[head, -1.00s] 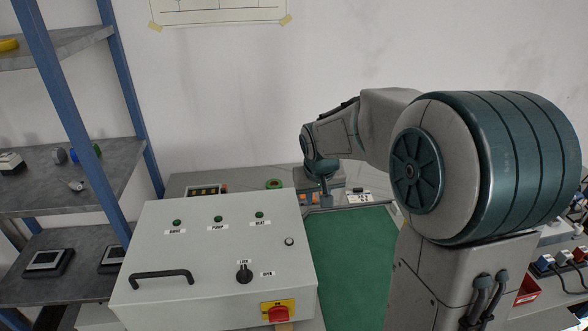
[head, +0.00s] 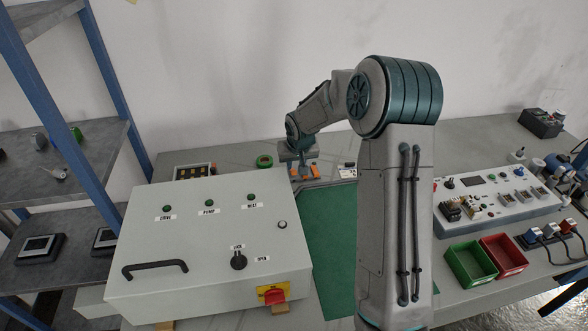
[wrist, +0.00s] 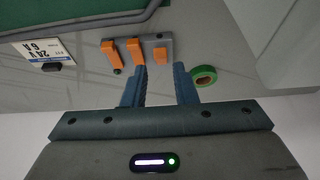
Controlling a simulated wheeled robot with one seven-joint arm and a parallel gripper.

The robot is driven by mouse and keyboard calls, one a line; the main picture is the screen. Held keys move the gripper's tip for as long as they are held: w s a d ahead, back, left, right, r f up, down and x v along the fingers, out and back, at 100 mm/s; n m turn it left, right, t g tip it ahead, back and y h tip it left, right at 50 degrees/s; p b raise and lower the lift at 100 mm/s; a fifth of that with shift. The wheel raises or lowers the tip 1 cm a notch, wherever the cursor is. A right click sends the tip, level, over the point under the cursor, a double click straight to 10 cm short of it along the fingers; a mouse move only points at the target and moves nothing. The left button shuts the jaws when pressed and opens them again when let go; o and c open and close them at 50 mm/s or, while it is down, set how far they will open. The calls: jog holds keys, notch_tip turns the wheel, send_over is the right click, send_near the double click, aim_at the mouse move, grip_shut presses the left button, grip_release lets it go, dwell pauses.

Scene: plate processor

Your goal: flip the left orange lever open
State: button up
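In the wrist view, several orange levers stand in a row on the bench. The lever nearest the green tape roll is the orange lever (wrist: 160,55) on the grey block (wrist: 163,40); this is the left end in the head view. A middle orange lever (wrist: 135,50) and another orange lever (wrist: 111,54) stand beside it. My gripper (wrist: 160,69) is open and empty, its fingers pointing at the end lever, which shows in the gap between them. I cannot tell whether they touch it. In the head view, my gripper (head: 298,160) is just above the levers (head: 312,172), partly hiding them.
A green tape roll (wrist: 204,75) lies close beside one finger. A labelled plate (wrist: 40,52) is on the other side. The grey control box (head: 205,240) stands in front left, beside a green mat (head: 330,240). Red (head: 503,253) and green bins (head: 470,262) stand at right.

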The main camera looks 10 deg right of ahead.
aim_at(294, 171)
jog(key=shift+x, duration=2.65)
grip_shut()
